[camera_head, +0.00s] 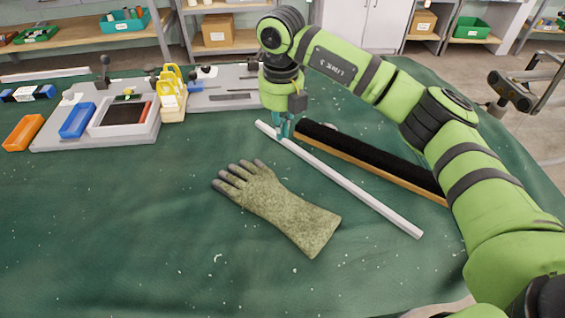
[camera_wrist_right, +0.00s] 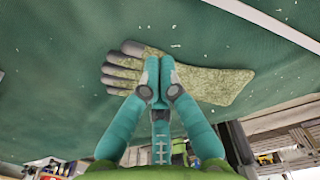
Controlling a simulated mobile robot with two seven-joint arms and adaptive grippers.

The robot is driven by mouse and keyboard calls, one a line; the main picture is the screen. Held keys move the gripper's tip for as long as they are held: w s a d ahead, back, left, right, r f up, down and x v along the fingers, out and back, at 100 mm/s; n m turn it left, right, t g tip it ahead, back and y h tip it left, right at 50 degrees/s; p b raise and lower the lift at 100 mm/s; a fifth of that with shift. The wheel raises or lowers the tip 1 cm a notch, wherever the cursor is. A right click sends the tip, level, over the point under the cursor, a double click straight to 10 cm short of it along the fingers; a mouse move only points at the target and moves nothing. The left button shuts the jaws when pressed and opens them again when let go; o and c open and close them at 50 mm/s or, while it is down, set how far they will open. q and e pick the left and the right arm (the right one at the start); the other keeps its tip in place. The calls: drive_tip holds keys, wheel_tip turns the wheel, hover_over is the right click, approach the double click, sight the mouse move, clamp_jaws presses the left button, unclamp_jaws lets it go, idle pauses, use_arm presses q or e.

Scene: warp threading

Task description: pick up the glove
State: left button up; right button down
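A speckled olive-green glove (camera_head: 283,208) with grey fingertips lies flat on the green cloth, its fingers toward the upper left and its cuff toward the lower right. My right gripper (camera_head: 283,130) is above and beyond the glove, apart from it, by the far end of a white bar. In the right wrist view, the teal fingers of my right gripper (camera_wrist_right: 160,72) are together with nothing seen between them. They cover part of the glove (camera_wrist_right: 215,84), which lies beyond them. My left gripper is not in view.
The white bar (camera_head: 350,187) and a black strip with a wooden edge (camera_head: 370,160) lie right of the glove. Grey trays (camera_head: 140,138), an orange bin (camera_head: 23,132), a blue bin (camera_head: 77,120) and a yellow holder (camera_head: 172,95) stand at back left. The cloth left of the glove is clear.

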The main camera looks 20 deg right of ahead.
sight(282, 166)
wheel_tip(282, 166, down, 10)
drive_tip(key=shift+s+r+p, duration=0.1)
drive_tip(key=shift+p, duration=0.8)
drive_tip(key=s, duration=0.1)
drive_tip(key=s+p, duration=0.1)
drive_tip(key=s, duration=0.1)
drive_tip(key=shift+a+r, duration=0.25)
drive_tip(key=shift+s+a+f+p, duration=0.1)
drive_tip(key=shift+s+p, duration=0.2)
drive_tip(key=shift+s, duration=0.1)
